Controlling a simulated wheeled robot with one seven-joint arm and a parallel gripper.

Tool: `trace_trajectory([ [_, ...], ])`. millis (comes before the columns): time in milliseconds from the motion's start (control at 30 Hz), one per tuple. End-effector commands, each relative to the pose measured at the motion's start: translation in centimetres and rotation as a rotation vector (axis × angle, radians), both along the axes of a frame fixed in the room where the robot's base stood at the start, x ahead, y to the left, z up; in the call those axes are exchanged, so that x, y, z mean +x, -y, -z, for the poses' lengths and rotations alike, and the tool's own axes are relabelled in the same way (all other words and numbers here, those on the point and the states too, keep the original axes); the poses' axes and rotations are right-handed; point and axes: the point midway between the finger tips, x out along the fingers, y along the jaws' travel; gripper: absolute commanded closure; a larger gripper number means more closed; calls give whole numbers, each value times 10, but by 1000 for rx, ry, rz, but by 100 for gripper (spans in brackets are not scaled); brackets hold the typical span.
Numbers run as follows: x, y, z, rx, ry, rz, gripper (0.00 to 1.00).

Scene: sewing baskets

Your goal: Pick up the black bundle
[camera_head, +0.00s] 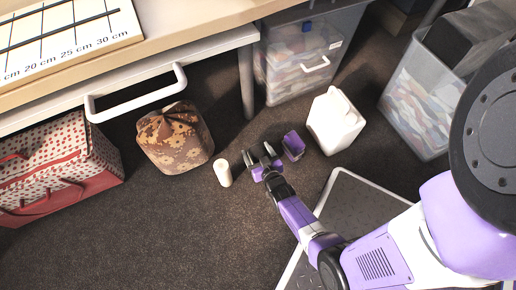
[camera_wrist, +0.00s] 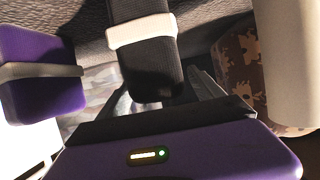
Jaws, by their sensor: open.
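The black bundle (camera_wrist: 146,68), a dark ribbed block with a white band near its middle, shows at the top centre of the wrist view. Its near end lies between the two fingers of my gripper (camera_wrist: 164,94). The fingers are spread on either side of it, with no clear sign of contact. In the head view my gripper (camera_head: 260,159) is low over the dark carpet, between a cream bundle and a purple bundle. The black bundle is hard to tell from the dark fingers there.
The purple bundle (camera_head: 293,146) is right of my gripper, the cream bundle (camera_head: 223,173) left. A brown floral bag (camera_head: 176,138), a white container (camera_head: 335,120), clear bins (camera_head: 415,105) and a red dotted basket (camera_head: 60,165) stand around. Carpet in front is clear.

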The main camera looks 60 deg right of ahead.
Motion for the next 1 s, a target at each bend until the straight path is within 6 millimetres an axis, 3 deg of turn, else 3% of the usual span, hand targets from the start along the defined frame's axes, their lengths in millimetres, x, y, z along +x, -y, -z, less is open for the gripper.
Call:
trace_trajectory([
  [133,10,8,7,0,0,0,24],
  [400,11,8,5,0,0,0,26],
  [733,11,8,5,0,0,0,90],
  [1000,11,8,4,0,0,-1,93],
])
